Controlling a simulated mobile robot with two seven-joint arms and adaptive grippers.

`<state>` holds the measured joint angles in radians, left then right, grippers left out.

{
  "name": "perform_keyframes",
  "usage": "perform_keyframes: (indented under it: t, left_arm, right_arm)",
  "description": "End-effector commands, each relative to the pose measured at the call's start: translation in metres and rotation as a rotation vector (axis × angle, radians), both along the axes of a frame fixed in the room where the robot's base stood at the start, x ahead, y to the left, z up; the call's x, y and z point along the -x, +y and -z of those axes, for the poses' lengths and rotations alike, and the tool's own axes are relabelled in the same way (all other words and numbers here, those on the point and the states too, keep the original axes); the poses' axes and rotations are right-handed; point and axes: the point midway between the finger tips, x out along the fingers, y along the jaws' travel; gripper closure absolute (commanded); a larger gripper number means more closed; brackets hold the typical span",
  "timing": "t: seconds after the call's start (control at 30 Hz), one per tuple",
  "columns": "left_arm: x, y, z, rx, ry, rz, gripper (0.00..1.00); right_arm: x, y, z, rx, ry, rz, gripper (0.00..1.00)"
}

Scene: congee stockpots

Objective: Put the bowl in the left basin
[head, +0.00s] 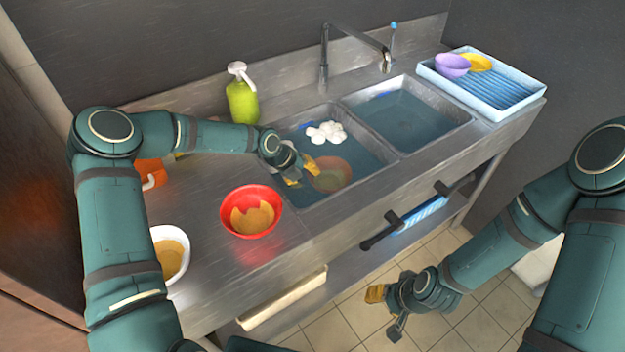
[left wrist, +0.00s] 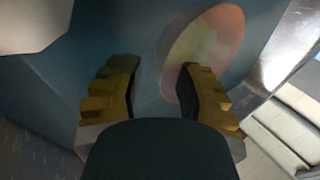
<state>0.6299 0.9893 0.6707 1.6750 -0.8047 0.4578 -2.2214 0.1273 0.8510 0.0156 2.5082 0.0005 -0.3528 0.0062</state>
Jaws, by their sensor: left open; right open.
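An orange-red bowl (head: 335,178) lies in the water of the left basin (head: 310,207), its colours dulled by the water. In the left wrist view the bowl (left wrist: 222,38) is tilted, beyond the right finger. My left gripper (head: 300,172) is open over the near left part of that basin, close beside the bowl; no hold on it shows. Its yellow fingers (left wrist: 161,95) are apart and empty. A red bowl (head: 232,207) with tan remains stands on the counter left of the basin. My right gripper (head: 385,310) is open and empty, low over the floor.
White foam (head: 326,132) floats in the left basin. The right basin (head: 425,122) holds only water. A faucet (head: 324,60), green pump bottle (head: 241,98) and blue rack (head: 490,88) with purple and yellow bowls stand around. A white bowl (head: 172,250) and orange item (head: 152,173) are near my left arm.

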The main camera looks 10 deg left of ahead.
Motion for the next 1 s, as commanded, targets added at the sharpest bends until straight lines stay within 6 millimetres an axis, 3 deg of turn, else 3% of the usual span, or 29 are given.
perform_keyframes:
  t: [0.2, 0.4, 1.0]
  left_arm:
    - [0.013, 0.021, -0.039, -0.001, -0.001, -0.002, 0.66]
    - [0.02, 0.031, -0.057, 0.0, 0.0, 0.0, 0.66]
    - [0.021, 0.033, -0.061, 0.001, -0.001, 0.001, 0.66]
  right_arm:
    - [-0.002, 0.0, -0.007, 0.001, -0.005, 0.004, 0.53]
    - [-0.003, -0.001, -0.01, 0.002, -0.007, 0.006, 0.53]
    - [-0.004, -0.001, -0.011, 0.002, -0.008, 0.006, 0.53]
